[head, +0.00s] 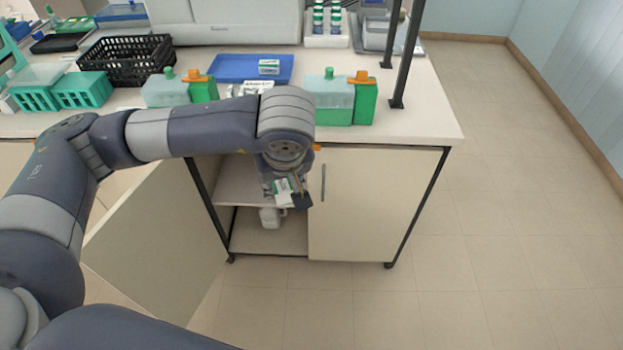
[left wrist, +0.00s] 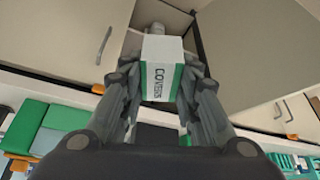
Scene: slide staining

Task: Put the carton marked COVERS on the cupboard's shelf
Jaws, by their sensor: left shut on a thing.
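The carton marked COVERS (left wrist: 161,77) is white and green. My left gripper (left wrist: 158,95) is shut on it, with a finger on each side in the left wrist view. In the head view the carton (head: 283,187) is in the left gripper (head: 287,196), at the front of the cupboard's open half. The cupboard's shelf (head: 232,181) is a pale board partly hidden by my arm. I cannot tell whether the carton touches the shelf. My right gripper is not in view.
The left cupboard door (head: 155,235) stands open; the right door (head: 365,205) is shut. A white bottle (head: 269,217) stands on the cupboard floor. On the bench above are a blue tray (head: 225,68), green-lidded containers (head: 330,98) and a black basket (head: 125,62).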

